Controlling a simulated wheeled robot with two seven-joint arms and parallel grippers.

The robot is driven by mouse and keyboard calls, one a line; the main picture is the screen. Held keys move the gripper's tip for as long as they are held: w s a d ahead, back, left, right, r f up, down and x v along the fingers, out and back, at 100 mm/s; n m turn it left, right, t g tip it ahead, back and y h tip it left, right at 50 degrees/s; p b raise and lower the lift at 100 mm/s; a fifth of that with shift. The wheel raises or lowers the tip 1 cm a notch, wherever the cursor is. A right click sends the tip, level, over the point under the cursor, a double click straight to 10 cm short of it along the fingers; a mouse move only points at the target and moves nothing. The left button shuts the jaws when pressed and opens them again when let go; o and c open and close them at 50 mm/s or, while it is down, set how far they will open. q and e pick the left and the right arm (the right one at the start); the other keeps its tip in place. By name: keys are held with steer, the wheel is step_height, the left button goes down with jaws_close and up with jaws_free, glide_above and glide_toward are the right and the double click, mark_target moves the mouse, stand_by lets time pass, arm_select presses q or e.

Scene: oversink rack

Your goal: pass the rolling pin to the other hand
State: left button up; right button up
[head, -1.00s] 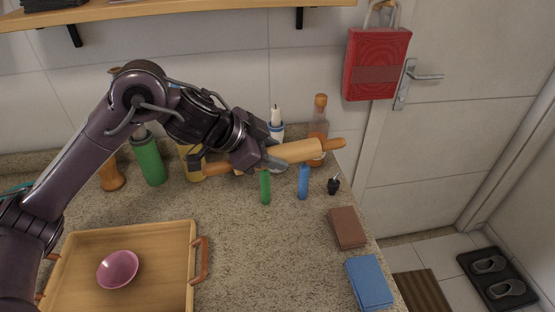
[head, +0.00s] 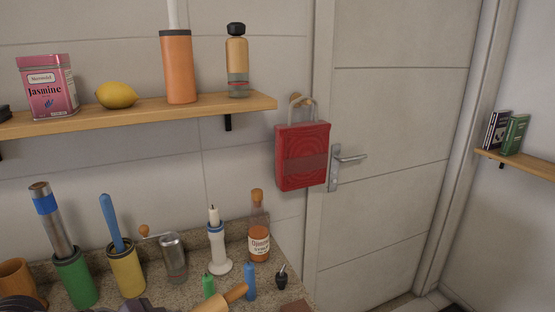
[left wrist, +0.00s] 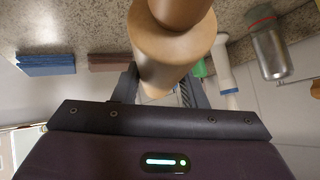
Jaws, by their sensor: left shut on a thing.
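The wooden rolling pin (head: 220,302) shows at the bottom edge of the head view. Its handle points up to the right, and the rest is cut off by the frame. In the left wrist view the pin (left wrist: 172,45) is large and close, with its body and the end toward the top of the picture showing. My left gripper (left wrist: 158,92) is shut on the pin, with a dark finger on each side of it. In the head view only a dark sliver of my left arm shows at the bottom. My right gripper is in neither view.
A candle holder (head: 218,248), a syrup bottle (head: 259,240), a grinder (head: 173,258), a green cylinder (head: 209,286), a blue cylinder (head: 250,282) and a small black-topped item (head: 282,277) stand around the pin. A shelf (head: 130,118) runs above. A red bag (head: 302,155) hangs by the door.

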arm_select(q)
steer(key=shift+s+a+f, duration=0.5)
steer(key=shift+s, duration=0.25)
steer(key=shift+w+r, duration=0.1)
